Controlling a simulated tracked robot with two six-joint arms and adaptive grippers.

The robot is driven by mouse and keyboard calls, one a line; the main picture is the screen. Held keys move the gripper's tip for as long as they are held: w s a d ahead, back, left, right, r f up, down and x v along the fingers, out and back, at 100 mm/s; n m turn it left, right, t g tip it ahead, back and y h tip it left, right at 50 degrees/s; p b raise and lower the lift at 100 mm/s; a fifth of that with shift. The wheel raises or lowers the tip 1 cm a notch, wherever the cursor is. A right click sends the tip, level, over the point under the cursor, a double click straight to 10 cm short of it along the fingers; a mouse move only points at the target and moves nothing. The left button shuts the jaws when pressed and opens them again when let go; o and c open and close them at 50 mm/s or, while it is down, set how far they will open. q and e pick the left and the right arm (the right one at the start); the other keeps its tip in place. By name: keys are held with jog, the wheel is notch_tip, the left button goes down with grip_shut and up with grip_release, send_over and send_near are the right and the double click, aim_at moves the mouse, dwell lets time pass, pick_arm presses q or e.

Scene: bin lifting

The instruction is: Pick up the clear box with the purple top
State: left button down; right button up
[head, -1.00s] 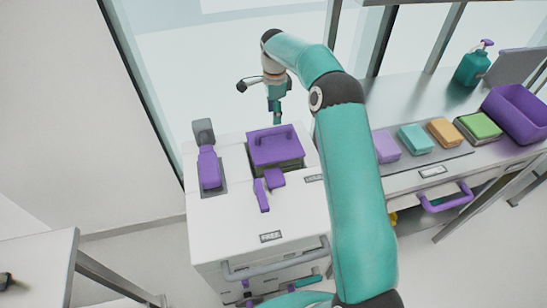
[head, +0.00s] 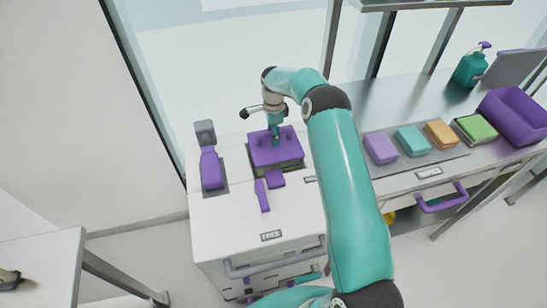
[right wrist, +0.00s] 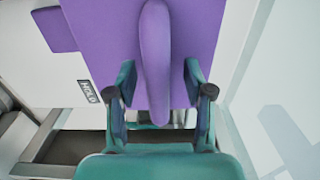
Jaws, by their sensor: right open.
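The clear box with the purple top (head: 265,155) sits on the white cabinet top in the head view. Its purple lid (right wrist: 203,35) fills the upper middle of the right wrist view. A raised purple handle (right wrist: 155,45) runs along the lid. My right gripper (head: 275,137) is over the lid at the handle, pointing down. In the right wrist view its teal fingers (right wrist: 158,80) are open, one on each side of the handle's near end, with gaps between. The lid hides most of the clear body. My left gripper is not in view.
A grey and purple device (head: 210,168) stands left of the box, and small purple pieces (head: 268,188) lie in front. To the right, a metal bench (head: 400,110) holds several coloured blocks and a purple bin (head: 515,118). A glass wall is behind the cabinet.

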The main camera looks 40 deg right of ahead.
jog(key=shift+f+b, duration=0.2)
jog(key=shift+b, duration=0.2)
dwell(0.4)
grip_shut()
dwell(0.4)
jog(key=shift+w+d+r, duration=0.1)
